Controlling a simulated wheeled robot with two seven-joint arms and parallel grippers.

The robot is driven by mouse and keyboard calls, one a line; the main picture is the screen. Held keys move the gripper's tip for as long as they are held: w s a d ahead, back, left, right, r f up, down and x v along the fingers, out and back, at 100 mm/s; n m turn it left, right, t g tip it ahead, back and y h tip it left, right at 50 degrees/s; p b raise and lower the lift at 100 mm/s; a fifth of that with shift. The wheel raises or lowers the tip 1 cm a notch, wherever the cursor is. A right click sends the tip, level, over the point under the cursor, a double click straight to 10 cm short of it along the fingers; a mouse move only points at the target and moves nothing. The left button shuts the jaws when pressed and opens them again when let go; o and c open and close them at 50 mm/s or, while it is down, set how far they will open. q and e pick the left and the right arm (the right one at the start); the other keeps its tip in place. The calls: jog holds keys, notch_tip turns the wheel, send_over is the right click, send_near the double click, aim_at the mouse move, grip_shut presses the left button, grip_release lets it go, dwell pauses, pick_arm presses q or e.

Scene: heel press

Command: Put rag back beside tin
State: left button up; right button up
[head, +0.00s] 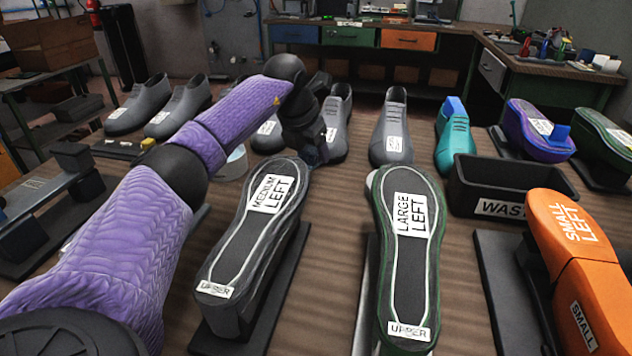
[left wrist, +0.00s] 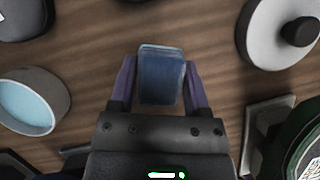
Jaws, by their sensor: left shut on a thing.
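The blue folded rag (left wrist: 161,76) is between the purple fingers of my left gripper (left wrist: 159,88), which is shut on it. In the head view my left gripper (head: 312,152) is behind the medium left shoe form, and the rag is hard to make out there. A round tin (left wrist: 32,101) with light blue inside stands left of the rag in the left wrist view, apart from it. In the head view the tin (head: 233,165) is partly hidden by my arm. I cannot tell whether the rag touches the table. My right gripper is not in view.
A round white piece with a black knob (left wrist: 276,32) lies right of the rag. The medium left form (head: 250,235) and large left form (head: 408,260) stand in front. Grey shoes (head: 390,130) line the back. A black waste bin (head: 510,185) is at right. Bare wood surrounds the rag.

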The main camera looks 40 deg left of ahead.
aim_at(313, 181)
pick_arm(q)
notch_tip(313, 181, down, 4)
jog(key=shift+d+f+b, duration=0.1)
jog(key=shift+f+b, duration=0.15)
jog(key=shift+b, duration=0.55)
jog(key=shift+r, duration=0.1)
jog(key=o, duration=1.2)
jog(key=shift+p+v, duration=2.5)
jog(key=shift+v, duration=3.55)
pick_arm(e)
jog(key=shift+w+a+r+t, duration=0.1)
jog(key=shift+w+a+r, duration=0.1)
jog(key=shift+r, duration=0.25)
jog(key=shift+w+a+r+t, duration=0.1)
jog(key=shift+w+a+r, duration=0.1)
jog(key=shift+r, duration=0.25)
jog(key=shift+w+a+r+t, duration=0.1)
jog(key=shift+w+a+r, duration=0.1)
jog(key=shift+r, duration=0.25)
